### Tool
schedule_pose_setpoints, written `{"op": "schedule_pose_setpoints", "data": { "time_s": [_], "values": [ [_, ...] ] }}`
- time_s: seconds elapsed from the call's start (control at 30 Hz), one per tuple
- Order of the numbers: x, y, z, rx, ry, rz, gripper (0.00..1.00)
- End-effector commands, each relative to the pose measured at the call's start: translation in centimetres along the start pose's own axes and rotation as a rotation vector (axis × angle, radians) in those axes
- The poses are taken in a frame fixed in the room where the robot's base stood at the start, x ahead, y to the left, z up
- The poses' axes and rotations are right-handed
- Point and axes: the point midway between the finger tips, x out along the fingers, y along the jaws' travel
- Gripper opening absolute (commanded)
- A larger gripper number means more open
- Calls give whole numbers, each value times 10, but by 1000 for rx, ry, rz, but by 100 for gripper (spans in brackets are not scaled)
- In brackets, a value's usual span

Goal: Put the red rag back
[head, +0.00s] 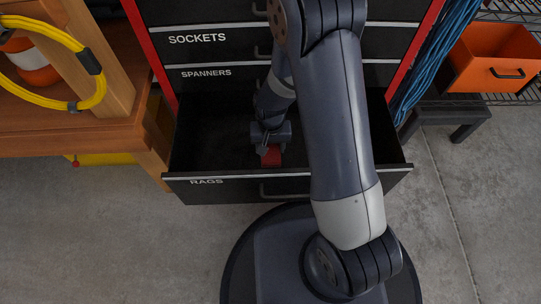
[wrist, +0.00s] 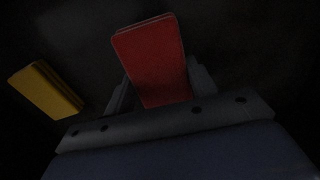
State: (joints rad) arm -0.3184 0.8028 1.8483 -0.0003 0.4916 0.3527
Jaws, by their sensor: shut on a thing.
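The red rag (wrist: 150,58) is a folded red piece between the two fingers of my gripper (wrist: 155,88) in the wrist view. My gripper is shut on it. In the head view the red rag (head: 271,156) shows at the tip of my gripper (head: 270,146), inside the open drawer (head: 215,184) labelled RAGS. The drawer is the lowest one in view, with a dark interior. I cannot tell whether the rag touches the drawer floor.
A folded yellow piece (wrist: 46,90) lies to the left in the wrist view. Shut drawers labelled SOCKETS (head: 198,39) and SPANNERS (head: 207,73) are above. A wooden bench (head: 75,140) stands left, an orange bin (head: 497,58) right.

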Motion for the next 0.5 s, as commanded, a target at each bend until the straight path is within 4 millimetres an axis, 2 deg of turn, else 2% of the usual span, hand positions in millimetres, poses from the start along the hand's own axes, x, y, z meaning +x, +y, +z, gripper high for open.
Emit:
{"op": "schedule_pose_setpoints", "data": {
  "time_s": [0.3,0.5],
  "values": [
    [42,0,0,0,-1,0,33],
    [41,0,-1,0,2,-1,33]
  ]
}}
